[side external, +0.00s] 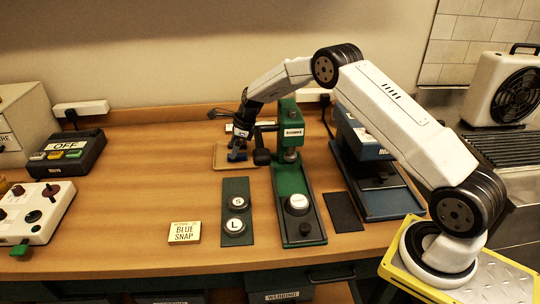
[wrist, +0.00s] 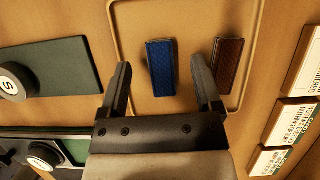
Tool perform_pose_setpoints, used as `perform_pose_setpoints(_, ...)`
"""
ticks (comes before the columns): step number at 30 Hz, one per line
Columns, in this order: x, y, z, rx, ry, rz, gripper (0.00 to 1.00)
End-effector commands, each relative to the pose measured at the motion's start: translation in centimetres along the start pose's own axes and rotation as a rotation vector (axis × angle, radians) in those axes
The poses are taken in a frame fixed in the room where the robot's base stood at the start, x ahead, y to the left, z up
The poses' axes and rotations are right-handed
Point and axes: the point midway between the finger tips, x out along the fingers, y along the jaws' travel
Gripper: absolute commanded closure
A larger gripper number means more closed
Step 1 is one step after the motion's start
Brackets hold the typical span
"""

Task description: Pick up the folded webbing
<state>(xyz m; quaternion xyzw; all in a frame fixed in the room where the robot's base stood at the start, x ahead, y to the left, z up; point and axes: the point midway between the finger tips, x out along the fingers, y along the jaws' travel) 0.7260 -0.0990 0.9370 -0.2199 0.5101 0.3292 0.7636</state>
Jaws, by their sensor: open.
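A folded blue webbing (wrist: 161,72) lies in a shallow tan tray (wrist: 134,14) in the wrist view. A folded brown webbing (wrist: 227,66) lies in the same tray, to the right of the blue one. My gripper (wrist: 160,64) is open, with its two fingers on either side of the blue webbing and a gap on each side. The right finger stands between the two pieces. In the side view my gripper (side external: 239,142) is over the tray (side external: 220,156), with blue (side external: 237,156) showing just below it. The brown piece cannot be made out there.
A green press (side external: 291,190) stands close right of the tray, with a blue press (side external: 378,180) beyond. A board with S and L buttons (side external: 236,185) and a "BLUE SNAP" card (side external: 184,232) lie in front. Table left of the tray is clear.

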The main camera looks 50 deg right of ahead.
Motion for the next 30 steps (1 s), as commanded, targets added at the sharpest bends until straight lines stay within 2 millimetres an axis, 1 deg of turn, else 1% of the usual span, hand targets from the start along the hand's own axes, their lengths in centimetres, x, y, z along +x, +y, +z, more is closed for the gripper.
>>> perform_pose_setpoints(1,0.7,0.1,0.0,0.000,0.001,0.002,0.18)
perform_pose_setpoints(3,1.4,0.1,0.0,0.000,0.001,0.002,0.18)
perform_pose_setpoints(9,2.5,0.1,0.0,0.000,0.001,0.000,0.18)
perform_pose_setpoints(24,2.6,0.0,0.0,-0.001,0.001,0.000,0.18)
perform_pose_setpoints(25,2.6,0.0,0.0,-0.001,0.001,0.000,0.21)
perform_pose_setpoints(26,2.6,0.0,0.0,-0.001,0.001,0.000,0.30)
perform_pose_setpoints(27,2.6,0.0,0.0,-0.001,0.001,0.000,0.43)
perform_pose_setpoints(29,2.6,0.0,0.0,-0.001,0.001,0.000,0.62)
perform_pose_setpoints(30,2.6,0.0,0.0,-0.001,0.001,0.000,0.75)
